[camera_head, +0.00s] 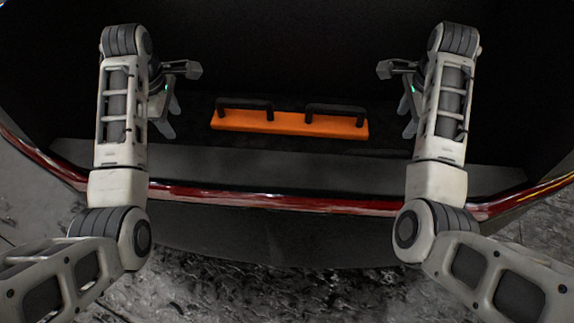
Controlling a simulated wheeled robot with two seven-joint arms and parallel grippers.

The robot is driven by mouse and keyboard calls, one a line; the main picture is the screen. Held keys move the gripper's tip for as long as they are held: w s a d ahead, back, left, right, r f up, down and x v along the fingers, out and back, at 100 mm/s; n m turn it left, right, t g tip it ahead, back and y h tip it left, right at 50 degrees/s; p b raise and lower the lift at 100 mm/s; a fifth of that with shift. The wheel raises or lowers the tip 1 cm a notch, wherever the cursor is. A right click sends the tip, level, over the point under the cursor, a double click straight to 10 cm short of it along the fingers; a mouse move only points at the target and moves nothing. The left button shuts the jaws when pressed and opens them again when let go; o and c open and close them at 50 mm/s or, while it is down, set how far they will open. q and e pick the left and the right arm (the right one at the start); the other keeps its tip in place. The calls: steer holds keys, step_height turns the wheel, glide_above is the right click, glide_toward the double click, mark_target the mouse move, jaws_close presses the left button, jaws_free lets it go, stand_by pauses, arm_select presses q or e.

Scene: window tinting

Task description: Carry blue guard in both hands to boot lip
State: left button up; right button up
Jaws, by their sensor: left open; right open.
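No blue guard shows. An orange bar (290,123) with two black handles on top lies inside the dark car boot, in the middle of the view. The boot lip (290,170) is a grey sill in front of the bar, with a red body edge below it. My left gripper (181,98) is open and empty, to the left of the bar and apart from it. My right gripper (396,98) is open and empty, to the right of the bar and apart from it. Both arms reach in over the lip.
The red painted bumper edge (270,197) curves across the view below the lip. Dark boot walls close in on both sides. The rough grey ground (230,280) shows in front of the car. The space between my grippers holds only the bar.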

mark_target(385, 152)
arm_select(q)
steer(key=shift+w+f+b, duration=0.3)
steer(key=shift+w+f, duration=0.2)
steer(key=shift+f, duration=0.25)
arm_select(e)
steer(key=shift+w+f, duration=0.5)
steer(key=shift+f, duration=0.25)
arm_select(q)
steer(key=w+f, duration=0.1)
steer(key=f, duration=0.4)
steer(key=w+f, duration=0.1)
steer(key=f, duration=0.4)
steer(key=w+f, duration=0.1)
steer(key=f, duration=0.4)
steer(key=shift+f, duration=0.3)
arm_select(e)
steer(key=w+f, duration=0.1)
steer(key=f, duration=0.4)
steer(key=w+f, duration=0.1)
steer(key=f, duration=0.4)
steer(key=w+f, duration=0.1)
steer(key=f, duration=0.4)
steer(key=shift+f, duration=0.35)
arm_select(q)
jaws_close()
arm_select(e)
jaws_close()
